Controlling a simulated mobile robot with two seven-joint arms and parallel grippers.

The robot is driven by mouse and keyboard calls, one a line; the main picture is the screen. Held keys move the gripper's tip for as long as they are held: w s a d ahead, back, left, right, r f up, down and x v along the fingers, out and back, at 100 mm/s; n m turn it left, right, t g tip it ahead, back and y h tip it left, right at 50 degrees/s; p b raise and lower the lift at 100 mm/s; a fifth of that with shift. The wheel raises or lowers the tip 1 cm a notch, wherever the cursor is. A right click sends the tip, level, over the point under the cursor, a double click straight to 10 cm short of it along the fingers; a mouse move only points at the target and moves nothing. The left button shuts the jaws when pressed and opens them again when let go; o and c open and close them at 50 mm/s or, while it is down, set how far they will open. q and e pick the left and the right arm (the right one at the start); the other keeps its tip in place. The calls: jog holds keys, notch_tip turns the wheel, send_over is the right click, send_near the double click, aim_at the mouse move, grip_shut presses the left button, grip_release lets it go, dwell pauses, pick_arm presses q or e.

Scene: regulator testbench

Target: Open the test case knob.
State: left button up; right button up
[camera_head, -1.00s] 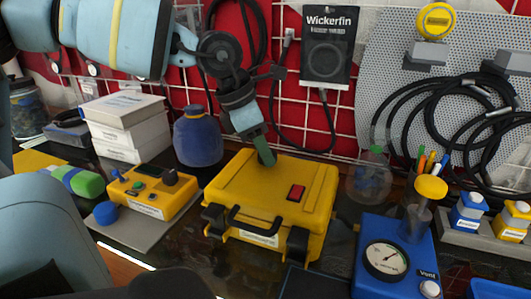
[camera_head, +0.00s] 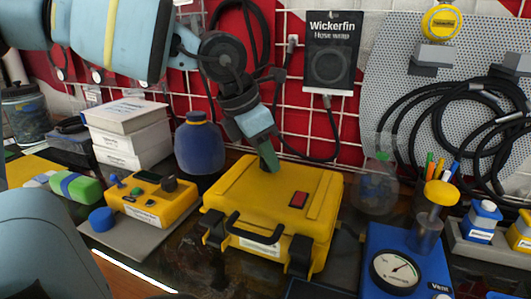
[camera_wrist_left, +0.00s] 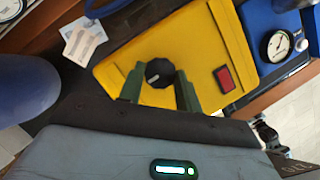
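The yellow test case (camera_head: 262,194) lies closed on the dark bench, with a black handle (camera_head: 255,230) and a red switch (camera_head: 299,199) on its front half. Its black faceted knob (camera_wrist_left: 159,73) shows in the left wrist view, on the case's top. My left gripper (camera_head: 268,164) comes down onto the back part of the case top, and its green fingers hide the knob in the head view. In the left wrist view the fingers (camera_wrist_left: 160,76) stand close on both sides of the knob and appear to touch it. My right gripper is not in view.
A yellow device (camera_head: 151,198) and a blue bottle (camera_head: 199,145) stand left of the case. A blue gauge unit (camera_head: 375,242) stands close on its right. White boxes (camera_head: 125,133) are stacked behind left. The red grid wall (camera_head: 325,113) rises behind.

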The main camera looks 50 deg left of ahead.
pick_arm(q)
jog(key=o, duration=0.5)
jog(key=shift+p+v, duration=0.5)
jog(key=shift+v, duration=3.4)
